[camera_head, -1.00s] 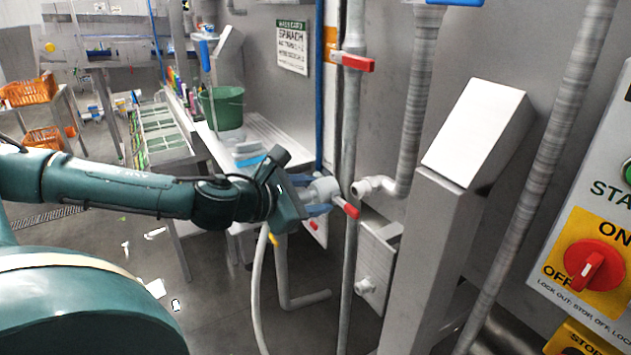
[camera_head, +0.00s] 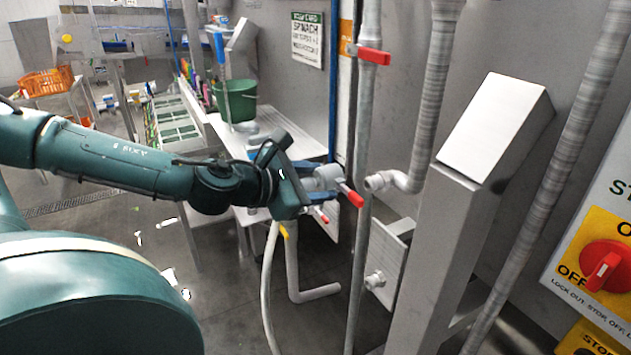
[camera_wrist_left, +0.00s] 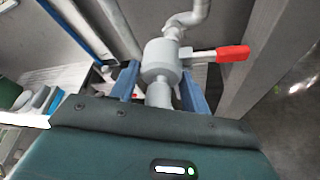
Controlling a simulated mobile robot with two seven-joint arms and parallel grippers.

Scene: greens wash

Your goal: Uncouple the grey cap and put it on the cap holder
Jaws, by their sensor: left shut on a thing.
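My left gripper (camera_head: 318,190) comes in from the left, its blue fingers shut around the grey cap (camera_head: 327,174). In the left wrist view the grey cap (camera_wrist_left: 161,58) sits between the blue fingers (camera_wrist_left: 159,82), with a red-tipped lever (camera_wrist_left: 232,53) sticking out to the right. In the head view a gap shows between the cap and the open end of the pipe elbow (camera_head: 378,181). A small bracket plate with a pale stub (camera_head: 375,280) is lower on the wall; I cannot tell if this is the cap holder. My right gripper is out of view.
A vertical pipe (camera_head: 360,240) stands just right of the cap. A sloped-top steel box on a post (camera_head: 490,130) and a switch panel (camera_head: 600,255) stand at the right. A hose (camera_head: 268,290) hangs below the gripper. A green bucket (camera_head: 238,98) stands behind.

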